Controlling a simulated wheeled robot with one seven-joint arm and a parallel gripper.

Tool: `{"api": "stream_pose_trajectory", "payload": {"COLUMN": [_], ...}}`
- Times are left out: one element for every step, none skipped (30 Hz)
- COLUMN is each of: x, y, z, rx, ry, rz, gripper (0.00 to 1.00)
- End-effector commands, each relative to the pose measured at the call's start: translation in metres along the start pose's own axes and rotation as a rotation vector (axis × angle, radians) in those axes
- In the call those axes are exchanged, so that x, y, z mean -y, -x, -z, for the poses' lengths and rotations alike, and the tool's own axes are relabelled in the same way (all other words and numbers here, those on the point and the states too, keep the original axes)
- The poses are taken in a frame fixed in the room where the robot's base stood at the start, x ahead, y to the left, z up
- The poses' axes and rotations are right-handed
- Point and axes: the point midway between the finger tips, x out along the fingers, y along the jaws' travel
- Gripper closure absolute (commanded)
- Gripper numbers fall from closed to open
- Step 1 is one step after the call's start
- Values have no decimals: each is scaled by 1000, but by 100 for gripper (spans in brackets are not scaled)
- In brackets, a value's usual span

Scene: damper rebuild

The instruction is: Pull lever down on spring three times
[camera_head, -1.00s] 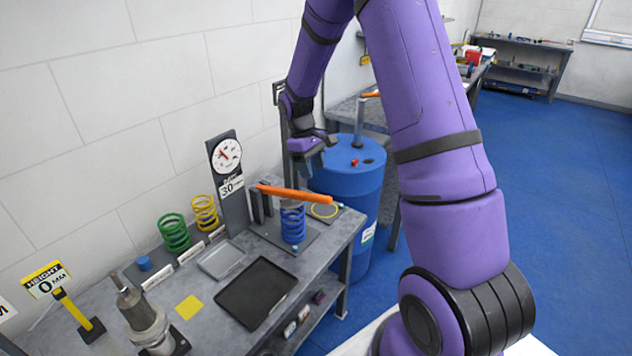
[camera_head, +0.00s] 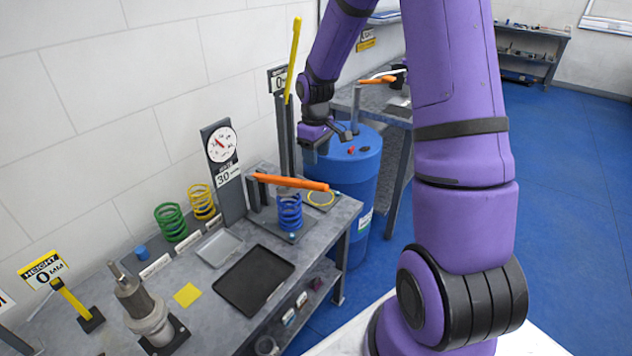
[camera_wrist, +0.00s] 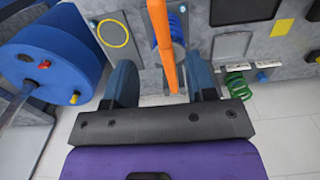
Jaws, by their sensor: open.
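The orange lever (camera_head: 292,182) sits across the top of the blue spring (camera_head: 290,212) on the bench, close to level. In the wrist view the lever (camera_wrist: 163,45) runs between my two fingers, with part of the blue spring (camera_wrist: 179,50) behind it. My gripper (camera_head: 328,140) is open, above and behind the lever in the head view, near the blue barrel. In the wrist view its fingers (camera_wrist: 163,85) stand on either side of the lever's line and hold nothing. Whether they are level with the lever is unclear.
A gauge post (camera_head: 221,160) stands left of the lever, and a tall post with a yellow arm (camera_head: 293,60) stands behind it. A blue barrel (camera_head: 352,165) is beside the bench's right end. A black tray (camera_head: 254,281) lies in front. Green (camera_head: 170,222) and yellow springs (camera_head: 201,201) stand left.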

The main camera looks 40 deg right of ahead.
Motion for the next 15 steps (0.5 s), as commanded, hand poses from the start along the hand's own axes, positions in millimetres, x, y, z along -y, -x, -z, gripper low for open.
{"api": "stream_pose_trajectory", "payload": {"x": [0, 0, 0, 0, 1, 1, 1, 1, 1, 1, 1, 2, 1, 1, 1], "y": [0, -1, -2, -4, -6, -11, -14, -18, -25, -30, -35, -43, -48, -54, -61], "z": [-3, -3, -3, -3, -3, -3, -3, -3, -3, -3, -2, -2, -2, -2, -2], "rx": [-14, -20, -25, -26, -26, -25, -25, -25, -23, -23, -24, -23, -23, -22, -23], "ry": [-1, -1, 0, 0, 0, 1, 1, 1, 1, 2, 2, 2, 2, 2, 1], "rz": [-1, -2, -3, -3, -2, -2, -2, -2, -1, -1, -1, 0, 0, 0, -1], "gripper": [49, 49, 49, 49, 49, 49, 49, 49, 49, 49, 49, 49, 49, 49, 49]}}
